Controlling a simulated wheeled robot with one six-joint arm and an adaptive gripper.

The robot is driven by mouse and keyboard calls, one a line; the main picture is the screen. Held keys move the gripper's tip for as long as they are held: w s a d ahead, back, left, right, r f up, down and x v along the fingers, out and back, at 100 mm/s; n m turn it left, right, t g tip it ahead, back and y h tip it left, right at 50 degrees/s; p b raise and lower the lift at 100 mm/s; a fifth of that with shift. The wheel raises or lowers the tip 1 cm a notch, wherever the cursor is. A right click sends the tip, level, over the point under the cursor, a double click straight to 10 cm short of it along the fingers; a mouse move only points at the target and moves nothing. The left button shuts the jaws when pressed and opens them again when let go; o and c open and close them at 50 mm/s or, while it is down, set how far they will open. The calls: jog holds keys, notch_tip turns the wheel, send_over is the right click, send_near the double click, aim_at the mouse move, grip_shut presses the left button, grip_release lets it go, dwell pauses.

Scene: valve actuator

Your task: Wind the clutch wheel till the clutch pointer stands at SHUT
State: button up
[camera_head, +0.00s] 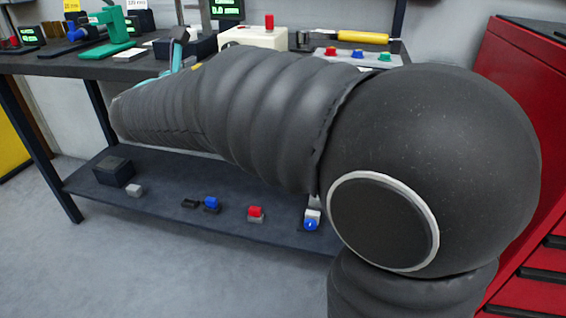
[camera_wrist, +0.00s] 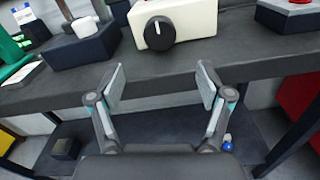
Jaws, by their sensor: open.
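My gripper (camera_wrist: 162,82) is open and empty in the wrist view, its two fingers spread in front of the bench's front edge. A cream box (camera_wrist: 203,20) stands on the bench beyond the fingers. On its front is a round black knob (camera_wrist: 160,32) with a white mark pointing up; the fingers are apart from it. I cannot tell whether this knob is the clutch wheel. No SHUT lettering is readable. The cream box (camera_head: 253,37) also shows in the head view, with a red button on top. There my arm hides its front and most of my gripper.
The dark bench (camera_wrist: 262,66) runs across the view. A dark block (camera_wrist: 80,50) with a metal part stands left of the cream box. A button box (camera_wrist: 288,14) is at the right. Small coloured blocks lie on the lower shelf (camera_head: 160,205). A red cabinet (camera_head: 515,60) stands right.

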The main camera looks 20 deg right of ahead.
jog(key=s+f+m+g+y, duration=0.2)
jog(key=s+f+m+g, duration=0.2)
jog(key=s+f, duration=0.4)
jog(key=s+d+f+m+g+y, duration=0.1)
jog(key=s+d+f+m+g, duration=0.3)
jog(key=s+d, duration=0.5)
jog(key=shift+s+d+f+m+y+b, duration=0.35)
jog(key=shift+f+m, duration=0.45)
jog(key=shift+f, duration=0.55)
